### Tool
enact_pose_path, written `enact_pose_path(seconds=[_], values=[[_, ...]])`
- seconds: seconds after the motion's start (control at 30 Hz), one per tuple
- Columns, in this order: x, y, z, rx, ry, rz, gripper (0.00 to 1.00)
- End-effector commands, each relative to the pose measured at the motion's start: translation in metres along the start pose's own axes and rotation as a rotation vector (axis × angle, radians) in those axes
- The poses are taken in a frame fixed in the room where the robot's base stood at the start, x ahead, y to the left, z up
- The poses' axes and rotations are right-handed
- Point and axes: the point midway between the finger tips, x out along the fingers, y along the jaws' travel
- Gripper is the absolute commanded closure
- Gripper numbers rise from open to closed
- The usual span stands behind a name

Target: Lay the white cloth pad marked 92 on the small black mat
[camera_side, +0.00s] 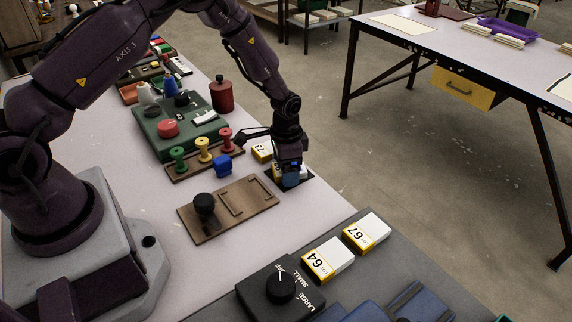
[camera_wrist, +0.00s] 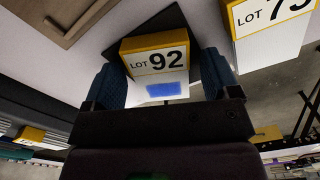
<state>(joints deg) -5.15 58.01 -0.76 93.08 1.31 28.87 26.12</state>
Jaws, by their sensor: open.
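The white cloth pad marked LOT 92 (camera_wrist: 160,62), with a yellow-edged label and a blue patch, lies between the two fingers of my gripper (camera_wrist: 162,82) in the wrist view. In the side view my gripper (camera_side: 290,178) is low over the small black mat (camera_side: 302,183), and the pad (camera_side: 277,172) shows only partly behind the fingers. The mat (camera_wrist: 165,22) also shows beyond the pad's label in the wrist view. The pad appears to lie on the mat. The jaws are open, one finger on each side of the pad; finger contact is unclear.
A pad marked 73 (camera_side: 262,152) lies close beside the mat. A wooden board (camera_side: 245,205) with a black knob is to the left. A peg rack (camera_side: 205,158) stands behind. Pads 64 (camera_side: 328,258) and 67 (camera_side: 367,232) lie on a grey surface in front.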

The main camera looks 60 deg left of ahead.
Motion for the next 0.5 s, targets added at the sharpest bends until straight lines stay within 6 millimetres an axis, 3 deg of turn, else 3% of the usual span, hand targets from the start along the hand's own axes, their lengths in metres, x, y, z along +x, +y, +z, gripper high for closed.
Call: enact_pose_path(seconds=[0.23,0.5], values=[[-0.019,-0.001,-0.001,0.0,0.004,-0.002,0.18],[-0.077,-0.001,-0.001,0.0,0.005,-0.002,0.18]])
